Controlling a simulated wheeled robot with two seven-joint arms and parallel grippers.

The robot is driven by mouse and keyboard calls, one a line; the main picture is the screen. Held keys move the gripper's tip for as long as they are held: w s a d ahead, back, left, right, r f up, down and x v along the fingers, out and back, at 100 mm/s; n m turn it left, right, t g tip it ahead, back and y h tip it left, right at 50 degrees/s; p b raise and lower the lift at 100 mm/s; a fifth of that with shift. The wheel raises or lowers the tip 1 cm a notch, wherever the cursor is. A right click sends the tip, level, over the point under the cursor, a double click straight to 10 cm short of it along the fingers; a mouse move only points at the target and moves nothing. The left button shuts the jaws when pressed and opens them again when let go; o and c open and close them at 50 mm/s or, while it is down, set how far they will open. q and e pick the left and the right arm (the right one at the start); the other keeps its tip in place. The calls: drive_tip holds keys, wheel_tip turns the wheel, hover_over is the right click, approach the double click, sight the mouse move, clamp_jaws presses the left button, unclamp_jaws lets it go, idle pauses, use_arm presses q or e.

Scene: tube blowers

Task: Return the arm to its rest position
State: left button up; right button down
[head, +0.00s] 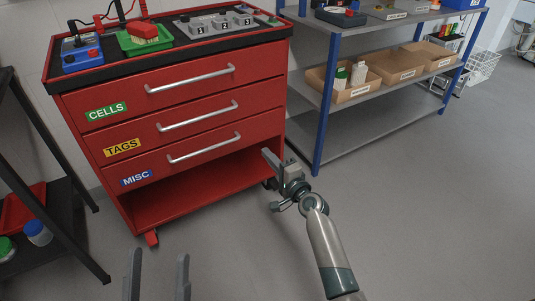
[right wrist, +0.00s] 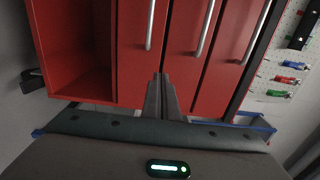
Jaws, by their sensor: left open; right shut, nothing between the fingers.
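My right gripper (head: 268,158) reaches in from the lower right, in front of the lower right part of the red cabinet (head: 180,195). Its fingers are together with nothing between them. In the right wrist view the shut fingers (right wrist: 162,82) point at the red drawer fronts; whether they touch is hard to tell. My left gripper (head: 157,262) shows only as two grey fingers at the bottom edge. They stand wide apart and empty, over the floor in front of the cabinet. The cabinet's drawers, labelled CELLS (head: 106,111), TAGS (head: 122,148) and MISC (head: 137,178), look closed.
On the cabinet top stand a blue device (head: 82,54), a green tray (head: 140,46) and a grey block (head: 217,24). A blue-posted shelf (head: 375,96) with cardboard bins is at the right. A dark rack (head: 62,220) stands at the left. The floor (head: 430,220) at the right is clear.

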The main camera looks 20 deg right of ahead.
drive_tip(key=shift+s, duration=0.1)
